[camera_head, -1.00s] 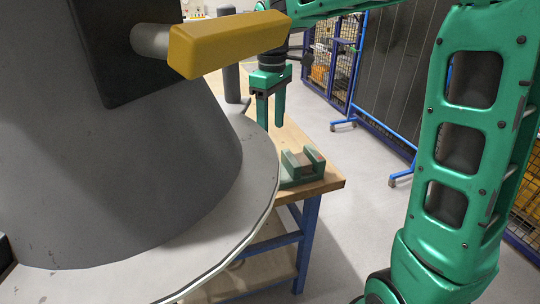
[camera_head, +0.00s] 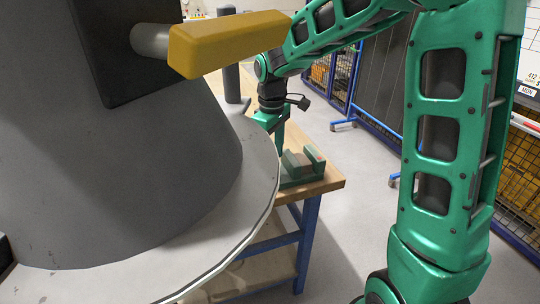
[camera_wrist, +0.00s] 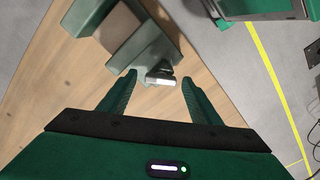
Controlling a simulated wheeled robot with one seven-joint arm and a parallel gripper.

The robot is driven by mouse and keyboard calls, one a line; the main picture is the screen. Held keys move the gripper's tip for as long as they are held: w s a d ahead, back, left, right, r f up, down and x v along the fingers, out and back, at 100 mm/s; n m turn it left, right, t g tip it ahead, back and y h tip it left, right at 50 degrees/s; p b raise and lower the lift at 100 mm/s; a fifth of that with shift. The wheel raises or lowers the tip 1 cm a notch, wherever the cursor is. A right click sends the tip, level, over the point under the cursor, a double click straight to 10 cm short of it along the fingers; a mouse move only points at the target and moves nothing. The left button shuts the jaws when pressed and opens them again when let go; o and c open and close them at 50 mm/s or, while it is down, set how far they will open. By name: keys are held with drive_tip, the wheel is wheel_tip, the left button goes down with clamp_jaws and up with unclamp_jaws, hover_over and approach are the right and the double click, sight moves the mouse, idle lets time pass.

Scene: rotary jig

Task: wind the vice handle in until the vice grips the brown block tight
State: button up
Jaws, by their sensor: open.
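The green vice (camera_head: 316,168) sits at the corner of the wooden table, with the brown block (camera_head: 297,160) between its jaws. In the wrist view the vice (camera_wrist: 148,46) and the block (camera_wrist: 119,28) are at the upper left; whether both jaws touch the block I cannot tell. A small pale bar with a dark end, apparently the vice handle (camera_wrist: 161,82), shows at the vice's near end, between my fingertips in the picture. My gripper (camera_wrist: 159,77) is open with nothing clamped.
A large grey cone on a round plate (camera_head: 215,262) fills the left, with a yellow-handled lever (camera_head: 228,42) jutting in front. The wooden table (camera_head: 330,182) ends just right of the vice; open floor lies beyond.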

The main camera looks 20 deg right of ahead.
drive_tip(key=shift+c, duration=0.4)
drive_tip(key=c, duration=1)
drive_tip(key=shift+o, duration=0.2)
drive_tip(key=shift+m, duration=0.4)
drive_tip(key=m, duration=0.4)
drive_tip(key=shift+r, duration=0.1)
drive_tip(key=shift+m, duration=2.5)
drive_tip(key=shift+w, duration=0.1)
drive_tip(key=o, duration=1)
